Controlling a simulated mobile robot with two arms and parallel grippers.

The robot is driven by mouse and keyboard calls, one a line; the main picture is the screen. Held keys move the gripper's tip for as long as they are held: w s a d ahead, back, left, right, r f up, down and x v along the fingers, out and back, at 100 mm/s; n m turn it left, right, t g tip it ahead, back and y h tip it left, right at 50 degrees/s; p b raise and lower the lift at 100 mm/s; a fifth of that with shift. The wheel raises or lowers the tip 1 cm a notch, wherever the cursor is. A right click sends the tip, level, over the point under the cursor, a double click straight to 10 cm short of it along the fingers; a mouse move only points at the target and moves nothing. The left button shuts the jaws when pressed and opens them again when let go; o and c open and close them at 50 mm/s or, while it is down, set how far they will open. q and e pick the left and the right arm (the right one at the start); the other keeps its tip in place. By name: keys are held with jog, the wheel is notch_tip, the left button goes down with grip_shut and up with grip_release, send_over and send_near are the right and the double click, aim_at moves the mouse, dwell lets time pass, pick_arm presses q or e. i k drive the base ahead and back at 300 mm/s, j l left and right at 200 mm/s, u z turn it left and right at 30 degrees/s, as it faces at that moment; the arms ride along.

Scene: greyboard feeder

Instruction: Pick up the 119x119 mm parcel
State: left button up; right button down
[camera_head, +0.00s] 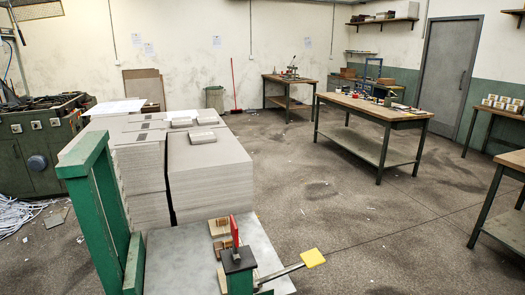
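Several small flat grey bundles lie on top of the large greyboard stacks. One grey bundle (202,137) sits on the front right stack, and two more, a left bundle (181,122) and a right bundle (208,120), lie behind it. I cannot tell which of them, if any, is the 119x119 mm parcel, as no size marking is readable. Neither of my grippers is in view.
Tall greyboard stacks (210,185) stand left of centre. In front are a green frame (105,215) and a grey plate (180,265) with a yellow-ended lever (313,258). A wooden workbench (375,107) stands at right. The floor between is mostly open.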

aim_at(219, 228)
jog(key=i+l+z, duration=0.4)
jog(key=l, duration=0.25)
jog(key=i+l+z, duration=0.35)
jog(key=i+l, duration=0.15)
jog(key=i+l+z, duration=0.4)
jog(key=i+u, duration=0.4)
jog(key=i, duration=0.15)
jog(key=i+l+u, duration=0.35)
jog(key=i, duration=0.2)
jog(key=i+u, duration=0.65)
jog(key=u, duration=0.3)
jog(key=i+l+u, duration=0.2)
jog(key=i+u, duration=0.25)
jog(key=i+l+u, duration=0.15)
jog(key=u, duration=0.35)
jog(key=i+l+u, duration=0.2)
jog(key=l+u, duration=0.25)
